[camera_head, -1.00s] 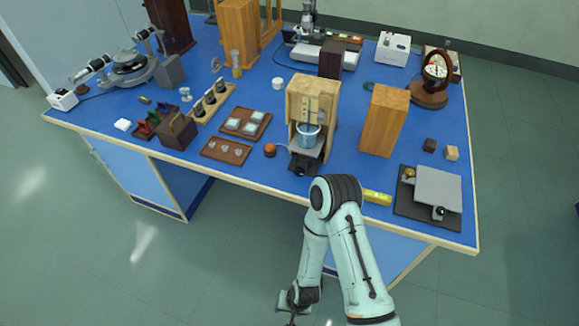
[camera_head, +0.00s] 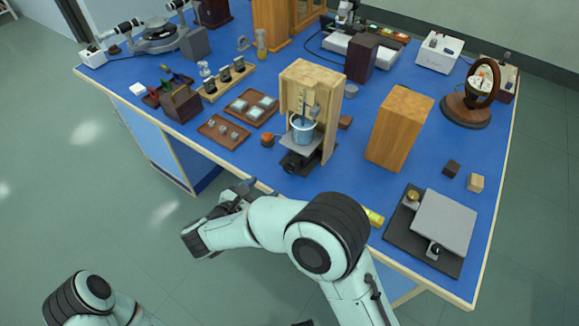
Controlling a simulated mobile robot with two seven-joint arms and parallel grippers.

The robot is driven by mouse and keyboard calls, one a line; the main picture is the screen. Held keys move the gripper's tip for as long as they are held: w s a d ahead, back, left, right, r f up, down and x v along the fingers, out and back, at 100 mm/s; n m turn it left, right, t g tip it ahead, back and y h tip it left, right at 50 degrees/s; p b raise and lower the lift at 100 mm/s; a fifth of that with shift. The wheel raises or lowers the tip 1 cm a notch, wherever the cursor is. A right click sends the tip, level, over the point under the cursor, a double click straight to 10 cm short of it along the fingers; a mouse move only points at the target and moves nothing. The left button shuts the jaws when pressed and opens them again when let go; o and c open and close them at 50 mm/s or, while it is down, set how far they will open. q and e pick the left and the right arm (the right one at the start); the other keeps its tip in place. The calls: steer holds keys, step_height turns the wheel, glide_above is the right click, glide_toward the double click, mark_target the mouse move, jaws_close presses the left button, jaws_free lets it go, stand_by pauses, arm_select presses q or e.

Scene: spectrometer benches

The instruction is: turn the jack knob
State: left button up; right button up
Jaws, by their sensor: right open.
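A small dark jack stands at the front of a wooden frame (camera_head: 318,82). Its grey platform (camera_head: 293,143) is under a blue beaker (camera_head: 303,130). A dark round knob (camera_head: 290,169) shows low on the jack's front side. My right gripper (camera_head: 247,186) is open, near the table's front edge, to the left of and below the knob and apart from it. Its fingers are dark and small in the view. My left arm (camera_head: 92,292) shows at the bottom left; its gripper is out of view.
An orange-topped button (camera_head: 267,140) sits left of the jack, beside a brown tray (camera_head: 224,132). A yellow level (camera_head: 373,217) lies right of it, partly behind my right arm. A tall wooden block (camera_head: 399,128) and a grey-plated device (camera_head: 443,222) stand further right.

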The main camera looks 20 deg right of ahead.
mark_target(287, 169)
steer(key=p+x, duration=0.1)
steer(key=x, duration=1.2)
steer(key=shift+s+p, duration=0.1)
steer(key=shift+p, duration=0.2)
steer(key=shift+f, duration=0.1)
steer(key=c, duration=1)
